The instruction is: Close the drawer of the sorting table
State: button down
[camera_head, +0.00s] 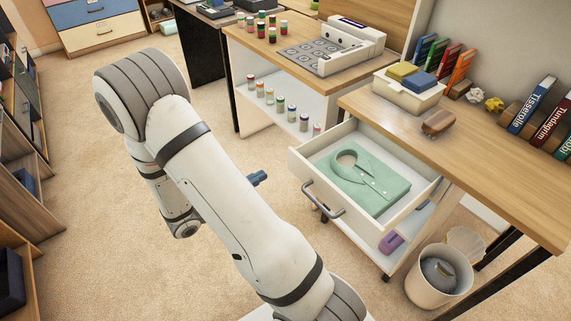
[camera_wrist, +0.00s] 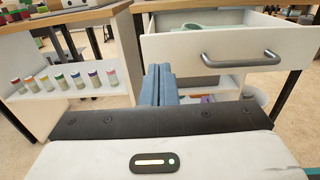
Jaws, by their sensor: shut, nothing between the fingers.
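The white drawer (camera_head: 358,224) of the sorting table (camera_head: 470,153) is pulled out. In the wrist view, the drawer front (camera_wrist: 270,41) is ahead at upper right, with the handle (camera_wrist: 240,61) right of my fingers. My gripper (camera_head: 259,178) is shut and empty, left of the drawer front and apart from it in the head view. Its blue fingers (camera_wrist: 160,84) point forward below the drawer front's left end in the wrist view.
A white shelf unit (camera_head: 245,112) with several small coloured bottles stands left of the drawer. A waste bin (camera_head: 440,280) stands on the floor at lower right. A purple item (camera_head: 391,242) lies on the shelf under the drawer. Carpet is clear around my gripper.

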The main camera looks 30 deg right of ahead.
aim_at(295, 157)
jog(key=d, duration=0.6)
jog(key=d+b, duration=0.1)
jog(key=d, duration=0.2)
jog(key=shift+w+d, duration=0.35)
